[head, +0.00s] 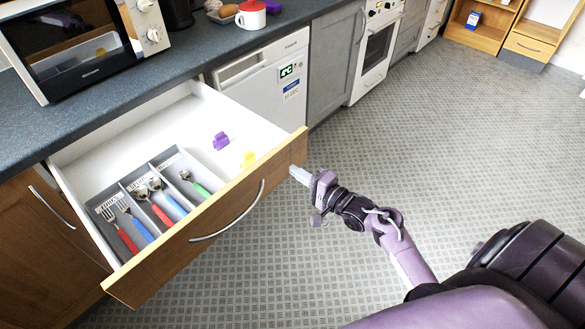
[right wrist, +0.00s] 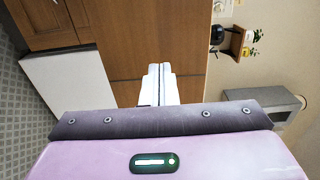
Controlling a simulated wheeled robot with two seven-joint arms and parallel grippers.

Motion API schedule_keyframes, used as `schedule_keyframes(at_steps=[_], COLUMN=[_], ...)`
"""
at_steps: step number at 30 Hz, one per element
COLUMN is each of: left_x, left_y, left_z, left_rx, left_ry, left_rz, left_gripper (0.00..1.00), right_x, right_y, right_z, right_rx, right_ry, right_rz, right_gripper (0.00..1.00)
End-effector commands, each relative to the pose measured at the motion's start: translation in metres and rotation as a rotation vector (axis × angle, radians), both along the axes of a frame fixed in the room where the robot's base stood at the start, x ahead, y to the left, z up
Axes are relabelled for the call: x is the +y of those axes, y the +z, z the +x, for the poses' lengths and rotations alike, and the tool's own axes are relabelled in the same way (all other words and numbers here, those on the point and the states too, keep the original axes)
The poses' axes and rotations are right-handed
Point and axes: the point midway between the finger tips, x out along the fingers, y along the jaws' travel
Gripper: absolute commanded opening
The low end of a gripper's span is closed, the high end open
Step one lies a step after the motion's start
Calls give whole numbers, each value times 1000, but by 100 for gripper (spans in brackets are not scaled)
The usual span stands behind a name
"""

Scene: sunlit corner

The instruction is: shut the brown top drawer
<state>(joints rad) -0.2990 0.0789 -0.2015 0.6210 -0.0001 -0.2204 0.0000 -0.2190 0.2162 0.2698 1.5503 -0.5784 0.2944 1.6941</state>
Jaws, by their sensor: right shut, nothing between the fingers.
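The brown top drawer (head: 228,208) stands pulled well out from under the counter in the head view. Its wooden front has a long curved metal handle (head: 229,216). Inside are a grey cutlery tray (head: 128,178) with forks and spoons, a purple item (head: 221,140) and a yellow item (head: 248,159). My right gripper (head: 299,175) is shut and empty, just outside the front's right end; I cannot tell whether it touches. In the right wrist view its closed fingers (right wrist: 160,84) stand before a brown wooden surface. My left gripper is not in view.
A microwave (head: 80,45) and a red and white mug (head: 251,15) stand on the dark counter (head: 190,55). A white dishwasher (head: 270,80) and a white oven (head: 375,50) line the wall beyond the drawer.

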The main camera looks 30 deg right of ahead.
Motion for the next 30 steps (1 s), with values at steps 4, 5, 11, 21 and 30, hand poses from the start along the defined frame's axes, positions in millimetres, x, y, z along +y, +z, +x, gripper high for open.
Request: schedule_keyframes(at_steps=[4, 5, 11, 21, 30], left_x=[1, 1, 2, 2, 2], left_y=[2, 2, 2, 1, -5], left_z=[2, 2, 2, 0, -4], left_rx=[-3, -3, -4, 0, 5], left_ry=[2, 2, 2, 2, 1], left_rz=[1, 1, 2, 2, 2], left_gripper=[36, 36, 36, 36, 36], right_x=[6, 6, 8, 9, 19], right_y=[0, 0, 0, 0, 0], right_z=[16, 17, 21, 23, 51], right_rx=[0, 1, 1, 0, -2], right_ry=[0, 0, 0, 0, 0], right_rz=[0, 0, 0, 0, 2], right_gripper=[0, 0, 0, 0, 0])
